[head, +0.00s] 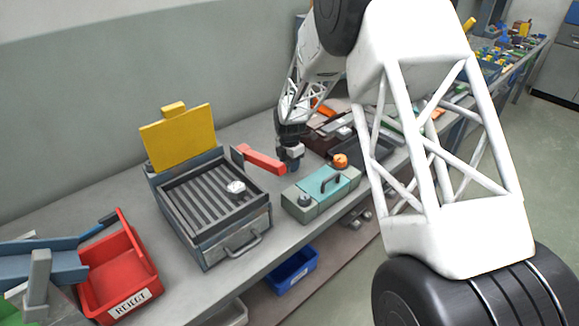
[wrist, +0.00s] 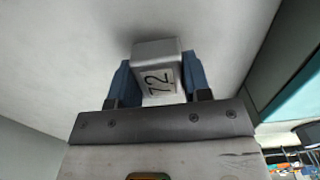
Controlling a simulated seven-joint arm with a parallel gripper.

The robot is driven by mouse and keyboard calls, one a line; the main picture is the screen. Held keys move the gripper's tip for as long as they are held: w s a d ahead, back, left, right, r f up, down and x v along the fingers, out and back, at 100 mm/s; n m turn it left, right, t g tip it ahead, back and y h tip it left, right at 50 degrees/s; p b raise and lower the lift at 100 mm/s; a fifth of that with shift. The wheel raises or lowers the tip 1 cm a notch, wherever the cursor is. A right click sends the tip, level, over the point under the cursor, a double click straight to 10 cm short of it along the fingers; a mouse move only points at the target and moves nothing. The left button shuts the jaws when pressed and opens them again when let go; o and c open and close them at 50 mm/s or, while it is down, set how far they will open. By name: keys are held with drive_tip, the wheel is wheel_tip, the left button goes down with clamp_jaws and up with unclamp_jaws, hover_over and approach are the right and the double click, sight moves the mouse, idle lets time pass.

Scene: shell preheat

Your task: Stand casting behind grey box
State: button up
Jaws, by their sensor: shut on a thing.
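My gripper (head: 290,160) is over the bench between the grey box and the back wall side, beside a red bar. In the wrist view its two blue fingers (wrist: 161,82) are shut on a pale grey casting (wrist: 160,55) marked 72. Whether the casting touches the bench is hard to tell. The dark grey box (head: 205,240) has a slatted top, a front handle and a raised yellow flap (head: 178,138). A small pale piece (head: 236,187) rests on its slats. A second box, grey-green with a teal lid (head: 325,183), stands just in front of my gripper.
A red bar (head: 262,160) sticks out from the grey box's back right corner, close to my gripper. A red reject bin (head: 118,270) stands at left.

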drive_tip(key=shift+f, duration=0.75)
drive_tip(key=shift+f, duration=0.1)
drive_tip(key=o, duration=1.1)
drive_tip(key=shift+c, duration=0.2)
wheel_tip(320, 180, up, 12)
drive_tip(key=shift+r, duration=0.2)
